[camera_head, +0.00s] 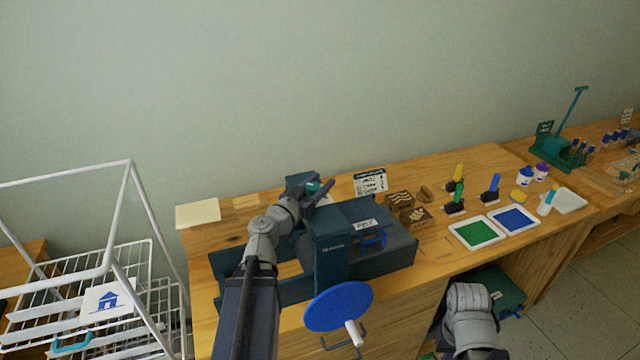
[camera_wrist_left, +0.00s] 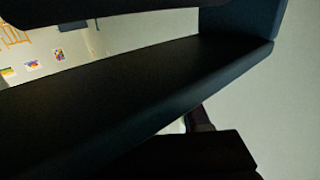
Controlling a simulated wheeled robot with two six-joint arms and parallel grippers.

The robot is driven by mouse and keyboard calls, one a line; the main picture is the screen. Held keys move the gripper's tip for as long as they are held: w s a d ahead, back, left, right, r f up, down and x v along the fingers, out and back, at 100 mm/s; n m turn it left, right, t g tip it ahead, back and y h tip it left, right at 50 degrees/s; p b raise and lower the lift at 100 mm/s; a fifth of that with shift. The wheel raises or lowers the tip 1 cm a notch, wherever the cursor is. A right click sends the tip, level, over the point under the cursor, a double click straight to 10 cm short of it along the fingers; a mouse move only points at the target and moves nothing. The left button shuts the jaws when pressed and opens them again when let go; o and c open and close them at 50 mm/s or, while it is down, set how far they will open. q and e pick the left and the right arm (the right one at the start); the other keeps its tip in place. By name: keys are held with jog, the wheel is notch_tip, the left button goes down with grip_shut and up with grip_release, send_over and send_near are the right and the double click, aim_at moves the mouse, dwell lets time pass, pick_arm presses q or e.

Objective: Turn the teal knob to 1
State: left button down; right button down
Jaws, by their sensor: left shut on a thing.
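A dark blue printing press (camera_head: 332,240) stands on the wooden bench, with a blue disc wheel (camera_head: 338,306) on its front. A small teal knob (camera_head: 314,186) shows at the top of the press's back post, partly covered by my gripper. My left gripper (camera_head: 320,191) reaches over the press to this knob and is shut on it. In the left wrist view, a dark bar (camera_wrist_left: 130,85) fills the middle; the knob cannot be made out there. The number the knob points to is too small to read. My right arm shows low in the head view, but its gripper is out of sight.
A printed card (camera_head: 370,182) stands behind the press. Carved blocks (camera_head: 400,198), ink rollers (camera_head: 490,188), a green tray (camera_head: 477,232) and a blue tray (camera_head: 514,219) lie to its right. A white wire rack (camera_head: 130,265) stands at the left.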

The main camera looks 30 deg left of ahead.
pick_arm(q)
jog(key=shift+c, duration=1.8)
grip_release()
